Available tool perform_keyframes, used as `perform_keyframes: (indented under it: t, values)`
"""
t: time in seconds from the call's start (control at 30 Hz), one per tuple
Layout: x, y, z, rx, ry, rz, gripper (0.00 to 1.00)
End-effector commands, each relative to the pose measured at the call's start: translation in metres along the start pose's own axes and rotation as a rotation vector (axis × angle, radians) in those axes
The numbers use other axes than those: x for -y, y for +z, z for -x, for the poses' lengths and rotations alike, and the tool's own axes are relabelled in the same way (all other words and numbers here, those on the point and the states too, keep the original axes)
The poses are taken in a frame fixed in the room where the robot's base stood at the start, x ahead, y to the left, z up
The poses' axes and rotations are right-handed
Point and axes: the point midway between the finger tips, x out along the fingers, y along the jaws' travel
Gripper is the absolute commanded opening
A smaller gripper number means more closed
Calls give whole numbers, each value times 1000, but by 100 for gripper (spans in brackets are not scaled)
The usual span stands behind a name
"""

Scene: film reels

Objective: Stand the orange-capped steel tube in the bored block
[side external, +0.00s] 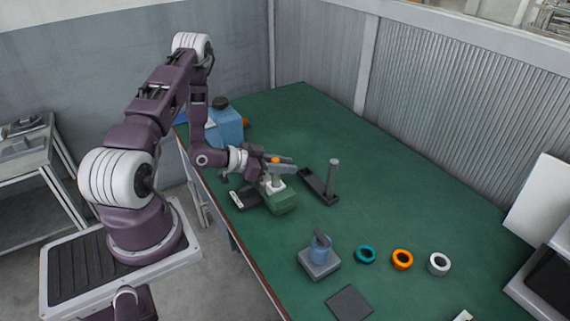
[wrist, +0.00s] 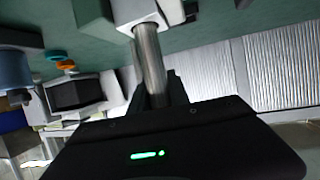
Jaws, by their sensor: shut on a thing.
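The steel tube (wrist: 150,62) is held by my gripper (side external: 276,167). Its orange cap (side external: 275,160) shows at the fingers in the side view. The tube points down toward a pale block (side external: 274,187) on top of a green box (side external: 282,203). In the wrist view the tube's far end meets the pale block (wrist: 128,10). I cannot tell how deep it sits in a bore, or whether it is only in front of it. The bore itself is hidden.
A blue cylinder (side external: 320,249) on a grey block, and teal (side external: 365,254), orange (side external: 402,259) and white (side external: 439,264) rings lie nearer the front.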

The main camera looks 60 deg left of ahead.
Motion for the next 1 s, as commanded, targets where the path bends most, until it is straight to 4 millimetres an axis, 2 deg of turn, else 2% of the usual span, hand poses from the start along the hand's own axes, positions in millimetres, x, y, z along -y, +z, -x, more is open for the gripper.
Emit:
perform_keyframes:
  t: [0.37,0.4,0.43,0.73,1.0]
  values:
    - [0,7,-3,-1,0,-1,0]
    - [0,7,-3,-1,0,-1,28]
    - [0,7,-3,-1,0,-1,31]
    - [1,7,-1,0,-1,-1,31]
    - [1,7,26,1,-2,1,31]
